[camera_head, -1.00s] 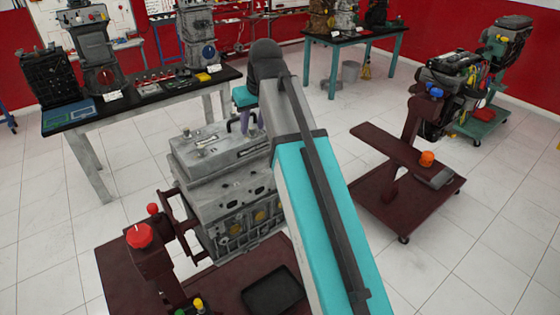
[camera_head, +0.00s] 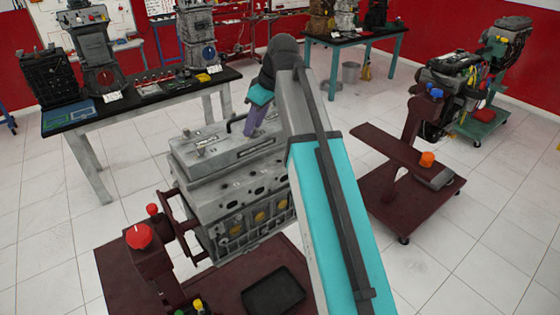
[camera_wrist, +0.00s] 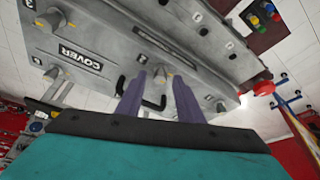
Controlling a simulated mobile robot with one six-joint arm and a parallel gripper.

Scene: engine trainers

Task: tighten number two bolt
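The grey engine cover (camera_head: 240,143) lies on top of the engine block, tilted in the wrist view (camera_wrist: 110,30). It carries bolts with round heads, among them a bolt (camera_wrist: 52,75) beside a COVER label and a bolt (camera_wrist: 160,75) near its middle. A black bent handle (camera_wrist: 153,104) stands up from the cover; it also shows in the head view (camera_head: 232,121).
The engine block (camera_head: 245,205) sits on a dark red stand (camera_head: 135,270) with a red knob (camera_head: 138,236) and a black tray (camera_head: 273,290). A workbench (camera_head: 150,92) with parts stands behind left. Another dark red stand (camera_head: 375,145) is at the right. Tiled floor between is free.

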